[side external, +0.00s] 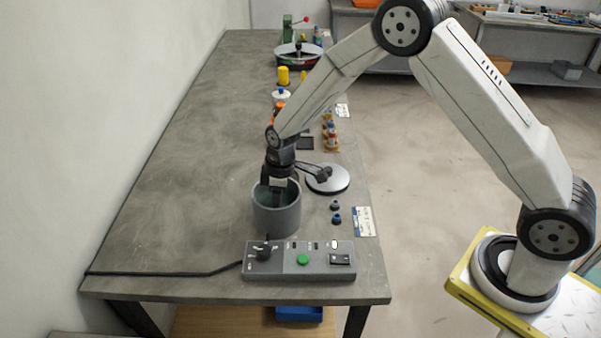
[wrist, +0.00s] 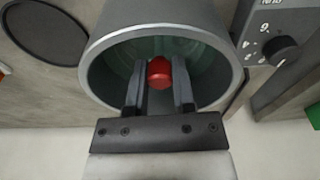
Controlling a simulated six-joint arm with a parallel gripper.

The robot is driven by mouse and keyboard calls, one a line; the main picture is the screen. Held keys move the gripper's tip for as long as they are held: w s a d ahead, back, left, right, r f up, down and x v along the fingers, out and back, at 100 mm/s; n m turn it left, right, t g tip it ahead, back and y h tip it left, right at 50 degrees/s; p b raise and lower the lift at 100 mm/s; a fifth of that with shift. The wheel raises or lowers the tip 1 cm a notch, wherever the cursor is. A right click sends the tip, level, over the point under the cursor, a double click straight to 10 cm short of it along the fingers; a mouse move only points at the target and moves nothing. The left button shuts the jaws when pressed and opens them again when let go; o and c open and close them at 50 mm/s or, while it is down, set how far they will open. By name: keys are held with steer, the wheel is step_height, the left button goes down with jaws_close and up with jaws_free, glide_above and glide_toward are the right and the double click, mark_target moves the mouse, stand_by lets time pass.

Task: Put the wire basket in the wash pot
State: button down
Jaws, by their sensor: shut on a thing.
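The wash pot (side external: 277,219) is a grey, open-topped cylinder on the bench, behind the control box. Its pale rim (wrist: 99,82) and greenish inside fill the middle of the wrist view. My gripper (side external: 279,187) points down into the pot mouth. In the wrist view, my gripper's fingers (wrist: 159,75) are closed on a red knob (wrist: 159,72), which I take to be the grip of the wire basket. The knob shows within the pot's opening. The basket's mesh cannot be made out, and I cannot tell whether it rests on the pot's bottom.
A grey control box (side external: 300,261) with a green button and a knob stands at the front, its cable running left. A round silver-rimmed disc (side external: 327,179) lies right of the pot. Small dark pieces (side external: 336,212) lie near the right edge. The bench's left side is clear.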

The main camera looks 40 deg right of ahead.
steer(key=shift+f, duration=0.1)
stand_by(0.3)
steer(key=shift+c, duration=1.9)
jaws_free()
steer(key=c, duration=0.3)
steer(key=shift+r, duration=0.75)
steer(key=shift+r, duration=3.5)
